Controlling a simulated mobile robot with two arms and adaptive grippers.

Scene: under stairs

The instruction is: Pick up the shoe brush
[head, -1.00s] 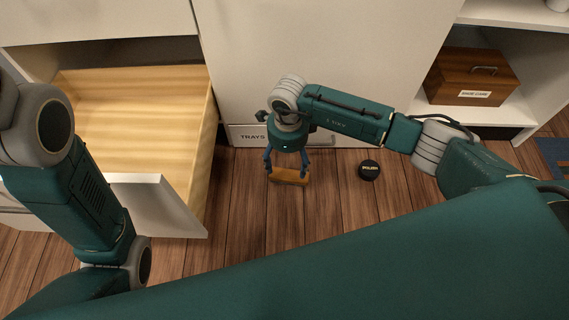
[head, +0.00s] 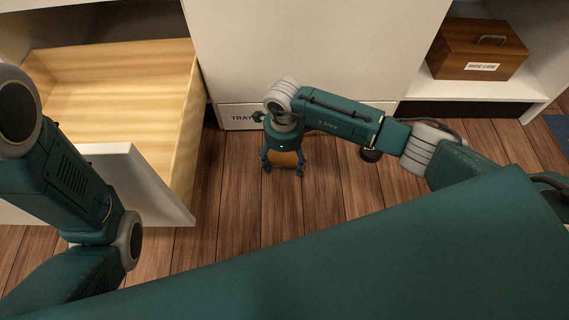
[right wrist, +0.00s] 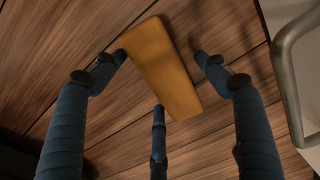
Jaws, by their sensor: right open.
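The shoe brush shows as a tan wooden block (right wrist: 162,68) on the wood floor in the right wrist view, lying at a slant between my fingers. In the head view only part of the brush (head: 284,158) shows, below my right gripper (head: 283,170). My right gripper is open, with its fingers around the brush and apart from it in the wrist view (right wrist: 160,75). I cannot tell how high the fingertips are above the floor. My left arm is at the left of the head view, but its gripper is out of the picture.
An open, empty-looking drawer (head: 110,85) juts out at the left. A white cabinet front with a tray label (head: 240,118) stands behind the brush. A round black tin (head: 371,155) is partly hidden by my right arm. A wooden shoe care box (head: 478,50) sits on the right shelf.

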